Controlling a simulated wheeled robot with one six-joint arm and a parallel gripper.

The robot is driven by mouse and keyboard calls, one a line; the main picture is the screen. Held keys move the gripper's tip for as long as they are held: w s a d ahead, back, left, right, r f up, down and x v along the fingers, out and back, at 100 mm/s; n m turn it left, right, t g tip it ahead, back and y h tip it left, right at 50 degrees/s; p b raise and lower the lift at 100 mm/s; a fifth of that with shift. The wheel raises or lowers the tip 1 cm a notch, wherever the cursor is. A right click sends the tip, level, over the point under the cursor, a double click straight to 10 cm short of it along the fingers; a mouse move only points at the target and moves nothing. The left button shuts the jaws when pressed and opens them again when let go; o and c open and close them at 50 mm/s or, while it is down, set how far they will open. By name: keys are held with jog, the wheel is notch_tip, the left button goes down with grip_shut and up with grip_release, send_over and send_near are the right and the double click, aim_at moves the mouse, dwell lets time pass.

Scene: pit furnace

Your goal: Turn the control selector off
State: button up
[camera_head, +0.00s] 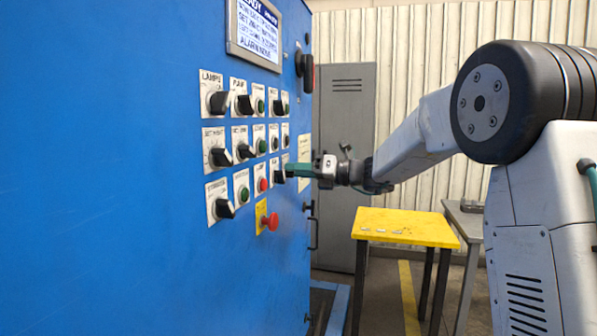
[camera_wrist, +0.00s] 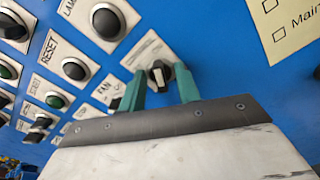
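A black selector knob (camera_wrist: 160,76) on a pale label plate sits in front of my gripper in the wrist view. A light line marks its handle. The writing on its plate is not readable, so I cannot confirm it is the control selector. The same knob (camera_head: 280,177) shows in the head view in the lower right of the panel's switch rows. My gripper (camera_wrist: 160,80) has two green fingers, spread apart, one on each side of the knob with small gaps seen. In the head view my gripper (camera_head: 289,170) points left at the panel, its tips close to the knob.
The blue cabinet (camera_head: 120,150) carries several other selectors and push buttons close by. A red emergency button (camera_head: 270,222) on yellow sits below. A display (camera_head: 256,32) is above. A yellow table (camera_head: 405,226) stands behind, and a grey locker (camera_head: 345,140) is at the back.

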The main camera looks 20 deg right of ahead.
grip_shut()
jog(key=shift+n, duration=0.3)
jog(key=n, duration=1.1)
jog(key=shift+s+a, duration=0.1)
jog(key=shift+s, duration=0.1)
jog(key=shift+n, duration=0.3)
dwell(0.4)
